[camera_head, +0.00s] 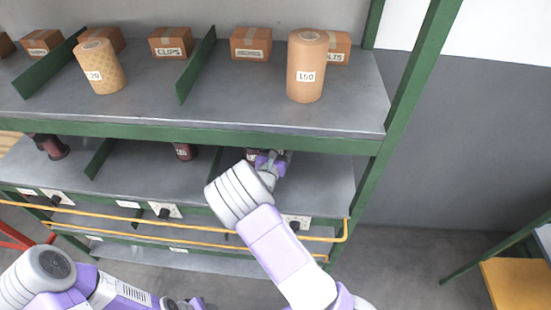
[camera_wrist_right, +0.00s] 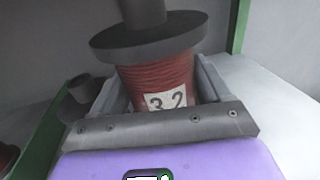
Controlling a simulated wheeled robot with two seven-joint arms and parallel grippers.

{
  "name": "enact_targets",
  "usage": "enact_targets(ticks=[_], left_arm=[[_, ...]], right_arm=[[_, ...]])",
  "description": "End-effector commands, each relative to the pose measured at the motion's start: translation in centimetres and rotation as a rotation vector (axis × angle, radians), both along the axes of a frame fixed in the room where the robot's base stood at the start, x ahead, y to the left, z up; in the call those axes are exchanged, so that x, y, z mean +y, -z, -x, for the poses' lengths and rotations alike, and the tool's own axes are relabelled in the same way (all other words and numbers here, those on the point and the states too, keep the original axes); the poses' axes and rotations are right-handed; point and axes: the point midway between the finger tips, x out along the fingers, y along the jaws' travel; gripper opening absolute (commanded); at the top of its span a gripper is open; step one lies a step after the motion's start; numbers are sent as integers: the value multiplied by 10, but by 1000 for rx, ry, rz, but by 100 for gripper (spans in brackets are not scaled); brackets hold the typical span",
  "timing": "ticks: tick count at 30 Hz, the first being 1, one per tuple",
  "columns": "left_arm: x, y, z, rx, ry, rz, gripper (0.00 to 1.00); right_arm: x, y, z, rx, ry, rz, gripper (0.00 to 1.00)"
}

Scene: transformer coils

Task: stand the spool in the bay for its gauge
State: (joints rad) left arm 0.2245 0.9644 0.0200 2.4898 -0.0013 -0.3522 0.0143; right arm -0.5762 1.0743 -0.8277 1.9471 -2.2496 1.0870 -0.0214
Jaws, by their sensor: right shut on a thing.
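The spool (camera_wrist_right: 160,80) has dark red winding, a dark grey flange and core, and a white label reading 32. In the right wrist view it stands between the two jaws of my right gripper (camera_wrist_right: 158,95), which is shut on it. In the head view my right gripper (camera_head: 270,163) is over the lower shelf's right bay, and the spool is mostly hidden by the gripper and shelf edge. Whether its base touches the shelf is hidden. My left gripper (camera_head: 185,304) is at the bottom edge, partly cut off, in front of the rack.
Other dark red spools stand in the left bay (camera_head: 50,146) and middle bay (camera_head: 184,152). Green dividers (camera_head: 99,158) separate the bays. The upper shelf (camera_head: 240,105) overhangs, with rolls and boxes on it. Yellow rails (camera_head: 130,221) run along the front, and a green post (camera_head: 410,75) stands right.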

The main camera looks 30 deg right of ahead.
Motion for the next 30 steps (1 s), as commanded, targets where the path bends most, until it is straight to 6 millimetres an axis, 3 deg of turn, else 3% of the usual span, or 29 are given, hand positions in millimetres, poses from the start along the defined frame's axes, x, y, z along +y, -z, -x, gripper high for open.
enact_targets(ticks=[3, 11, 17, 29, 30], left_arm=[[0, 4, 1, 2, 0, 0, 43], [0, 6, 1, 1, -1, 0, 43], [0, 10, 1, 1, -1, 0, 43], [0, 13, 1, 1, 0, 0, 43], [0, 12, 1, 1, 0, 0, 43]], right_arm=[[-1, 24, 0, 1, 1, 4, 29], [-1, 45, 0, -2, 1, 2, 29], [-1, 73, 0, -2, 1, 2, 29], [0, 79, 0, -4, 1, 2, 29], [0, 79, 1, 0, 0, 0, 82]])
